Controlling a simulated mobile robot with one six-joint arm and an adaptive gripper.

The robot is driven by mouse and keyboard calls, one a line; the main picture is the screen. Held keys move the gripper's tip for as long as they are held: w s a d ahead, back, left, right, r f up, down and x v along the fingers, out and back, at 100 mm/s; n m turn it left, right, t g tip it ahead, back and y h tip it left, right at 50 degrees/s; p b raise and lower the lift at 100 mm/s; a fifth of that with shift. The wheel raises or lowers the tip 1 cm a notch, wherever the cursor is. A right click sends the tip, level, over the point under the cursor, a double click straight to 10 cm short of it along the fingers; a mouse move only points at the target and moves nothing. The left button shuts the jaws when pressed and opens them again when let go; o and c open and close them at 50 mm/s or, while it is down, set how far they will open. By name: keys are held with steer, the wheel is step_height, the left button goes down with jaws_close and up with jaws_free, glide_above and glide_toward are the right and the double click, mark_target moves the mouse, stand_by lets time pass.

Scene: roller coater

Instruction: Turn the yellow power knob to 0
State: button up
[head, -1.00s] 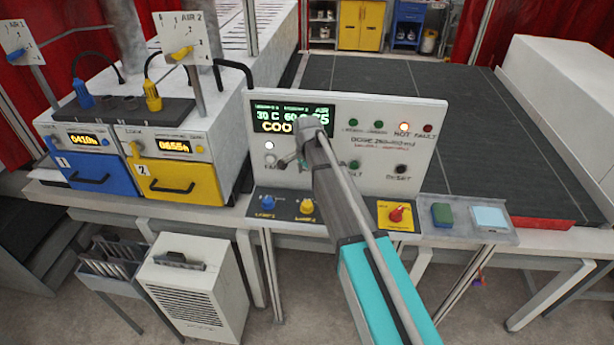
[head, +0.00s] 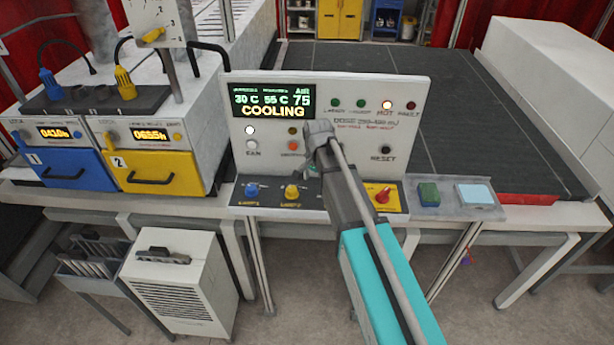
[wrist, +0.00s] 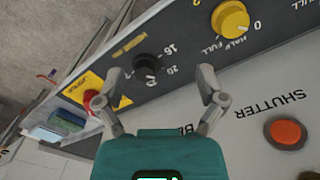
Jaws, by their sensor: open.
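The yellow knob (head: 291,192) sits on the sloped front strip of the control panel, right of a blue knob (head: 252,190). In the wrist view the yellow knob (wrist: 230,20) is at the upper right edge, with 0, HALF and FULL printed around it. I cannot tell for sure which mark it points to. My gripper (wrist: 160,74) is open and empty, with its fingers apart in front of a black knob (wrist: 148,68). The yellow knob lies beyond the right finger, outside the jaws. In the head view my gripper (head: 318,132) is in front of the panel face; its fingers are mostly hidden.
A red switch (head: 382,195) on a yellow plate is right of my arm, and it also shows in the wrist view (wrist: 90,100). An orange SHUTTER button (wrist: 286,132) is on the panel face. The display (head: 273,101) reads COOLING.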

steer(key=s+d+f+n+b, duration=0.5)
steer(key=s+d+f+b, duration=0.4)
steer(key=s+d, duration=0.5)
steer(key=shift+s+f+n+b, duration=0.35)
steer(key=shift+f+n+b, duration=0.05)
steer(key=shift+f, duration=0.2)
steer(key=shift+d, duration=0.1)
steer(key=shift+n, duration=0.5)
steer(key=s+d+f+b, duration=0.1)
steer(key=s+d, duration=0.1)
steer(key=s, duration=0.1)
steer(key=shift+f+b, duration=0.4)
